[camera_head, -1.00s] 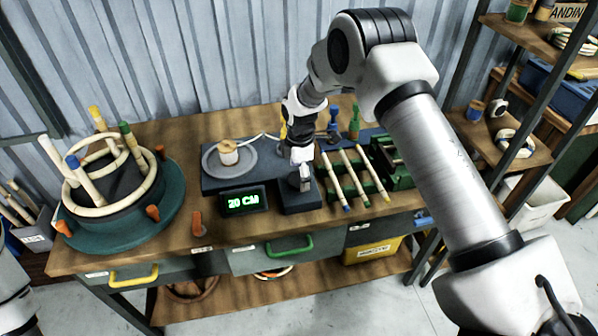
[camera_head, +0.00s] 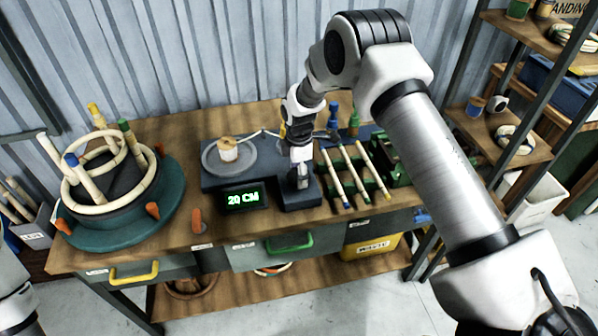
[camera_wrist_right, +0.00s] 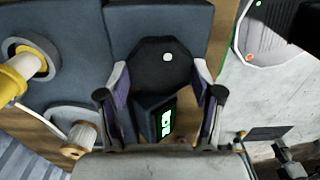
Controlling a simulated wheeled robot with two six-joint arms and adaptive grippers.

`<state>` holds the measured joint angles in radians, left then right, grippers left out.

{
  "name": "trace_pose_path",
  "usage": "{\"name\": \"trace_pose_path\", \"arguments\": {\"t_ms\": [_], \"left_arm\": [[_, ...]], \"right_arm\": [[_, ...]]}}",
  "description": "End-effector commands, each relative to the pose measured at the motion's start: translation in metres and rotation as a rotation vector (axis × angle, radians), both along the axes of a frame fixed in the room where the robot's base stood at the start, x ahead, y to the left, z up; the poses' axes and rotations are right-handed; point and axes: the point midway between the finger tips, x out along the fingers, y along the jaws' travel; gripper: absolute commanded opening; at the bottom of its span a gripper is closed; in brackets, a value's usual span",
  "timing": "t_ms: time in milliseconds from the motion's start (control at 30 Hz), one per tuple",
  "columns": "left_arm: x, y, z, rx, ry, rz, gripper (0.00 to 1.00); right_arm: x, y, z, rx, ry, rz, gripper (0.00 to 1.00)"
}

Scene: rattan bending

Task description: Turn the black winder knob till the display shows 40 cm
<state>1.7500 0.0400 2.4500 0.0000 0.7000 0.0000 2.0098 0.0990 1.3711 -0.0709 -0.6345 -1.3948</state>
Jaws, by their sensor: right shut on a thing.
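The black winder knob (camera_wrist_right: 162,62) with a small white dot fills the space between my right fingers in the right wrist view. My right gripper (camera_wrist_right: 160,78) is shut on it, one finger on each side. In the head view my right gripper (camera_head: 299,177) points down at the winder's front right block, and its fingers mostly hide the knob. The display (camera_head: 243,198) stands left of the gripper with green figures that look like 20 CM; the second digit is blurred. It also shows in the right wrist view (camera_wrist_right: 163,122), turned sideways. My left gripper is out of view.
A spool (camera_head: 228,150) sits on the winder's grey plate, left of my gripper. Several rattan sticks (camera_head: 352,172) lie close on the right. A round green bending form (camera_head: 120,232) with rattan hoops stands at left. A shelf rack (camera_head: 500,120) stands at right.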

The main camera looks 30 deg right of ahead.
Motion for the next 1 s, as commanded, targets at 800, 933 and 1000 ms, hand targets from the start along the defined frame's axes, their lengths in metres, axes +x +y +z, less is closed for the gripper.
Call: {"name": "trace_pose_path", "arguments": {"t_ms": [800,933,1000], "left_arm": [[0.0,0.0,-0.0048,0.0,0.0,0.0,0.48],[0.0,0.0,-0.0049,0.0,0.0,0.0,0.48],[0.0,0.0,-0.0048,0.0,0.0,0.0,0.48]], "right_arm": [[-0.0041,0.0006,-0.005,0.001,0.012,-0.588,0.31],[-0.0043,0.0006,-0.0049,0.0,0.013,-0.711,0.31],[-0.0044,0.0006,-0.005,0.0,0.013,-0.778,0.31]]}}
